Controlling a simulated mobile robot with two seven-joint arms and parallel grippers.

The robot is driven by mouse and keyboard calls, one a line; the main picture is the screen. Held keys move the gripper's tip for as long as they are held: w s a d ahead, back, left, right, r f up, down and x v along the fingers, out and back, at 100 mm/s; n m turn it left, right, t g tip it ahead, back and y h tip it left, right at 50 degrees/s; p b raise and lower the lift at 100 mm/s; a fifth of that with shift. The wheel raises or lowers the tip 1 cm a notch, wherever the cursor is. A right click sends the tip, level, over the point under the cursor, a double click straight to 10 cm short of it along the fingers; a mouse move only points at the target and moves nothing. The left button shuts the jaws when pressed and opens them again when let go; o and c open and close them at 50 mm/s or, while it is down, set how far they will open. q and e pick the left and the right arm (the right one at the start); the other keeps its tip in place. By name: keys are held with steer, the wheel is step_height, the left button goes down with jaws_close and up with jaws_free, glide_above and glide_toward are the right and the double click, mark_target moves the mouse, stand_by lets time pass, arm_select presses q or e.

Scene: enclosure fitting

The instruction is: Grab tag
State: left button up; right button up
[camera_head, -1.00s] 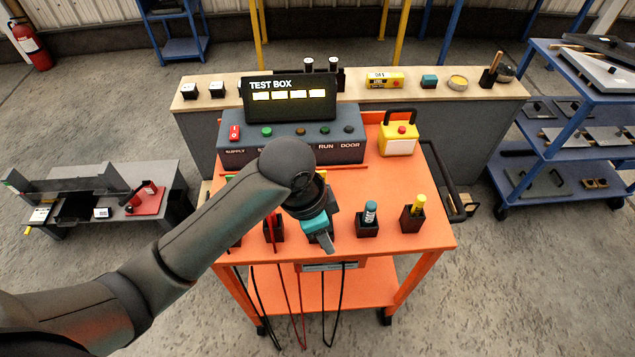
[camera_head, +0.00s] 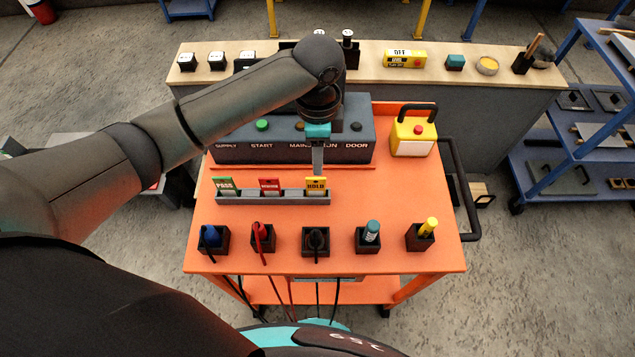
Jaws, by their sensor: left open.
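Three tags stand in a grey rack (camera_head: 240,198) on the orange cart: a green PASS tag (camera_head: 224,186) at left, a red tag (camera_head: 269,187) in the middle and a yellow HOLD tag (camera_head: 316,187) at right. My left gripper (camera_head: 317,170) points down just above the HOLD tag, its fingers seen nearly edge-on. It is open, and nothing shows held in it. Whether its fingertips touch the tag, I cannot tell. My left arm hides part of the test box (camera_head: 355,150) behind the rack. My right gripper is not in view.
Several black holders with probes and plugs stand along the front of the orange cart (camera_head: 400,190), including a yellow one (camera_head: 427,229). A yellow box with a red button (camera_head: 413,132) stands at the back right. A wooden-topped bench (camera_head: 375,72) lies behind.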

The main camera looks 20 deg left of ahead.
arm_select(q)
glide_above(316, 186)
steer(key=f, duration=0.5)
steer(key=shift+w+f+b, duration=0.15)
steer(key=shift+w+b, duration=0.2)
steer(key=shift+f, duration=0.85)
steer(key=f, duration=0.2)
steer(key=f+b, duration=0.1)
steer(key=f, duration=0.1)
steer(key=shift+s+a+f, duration=0.1)
steer(key=shift+s+f, duration=0.1)
steer(key=shift+f, duration=0.05)
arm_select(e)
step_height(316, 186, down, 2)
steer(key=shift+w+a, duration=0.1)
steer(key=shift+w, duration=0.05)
arm_select(q)
jaws_close()
